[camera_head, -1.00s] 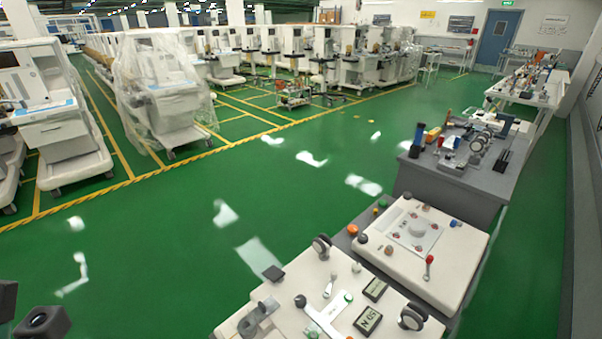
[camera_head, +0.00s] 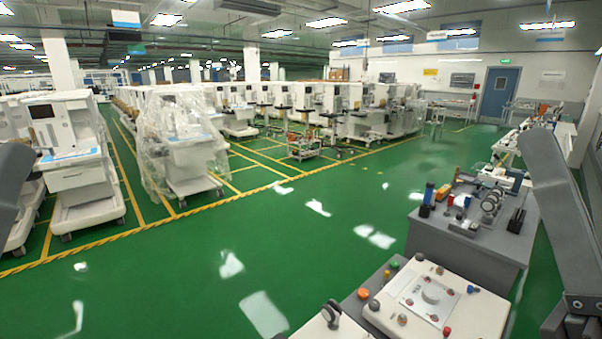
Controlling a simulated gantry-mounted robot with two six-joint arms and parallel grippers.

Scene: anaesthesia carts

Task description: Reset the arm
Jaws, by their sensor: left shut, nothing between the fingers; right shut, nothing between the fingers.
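Neither gripper shows in the head view. A dark grey link of my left arm (camera_head: 12,190) cuts into the left edge. Dark grey links of my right arm (camera_head: 560,205) stand at the right edge, with a joint near the bottom right corner. The fingers of both hands are out of frame.
A white panel unit (camera_head: 465,318) with coloured knobs stands at the bottom right. Behind it is a grey workbench (camera_head: 465,245) with tools. Rows of white anaesthesia carts (camera_head: 78,170), one wrapped in plastic (camera_head: 180,145), line the back and left. Green floor (camera_head: 180,270) lies open between.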

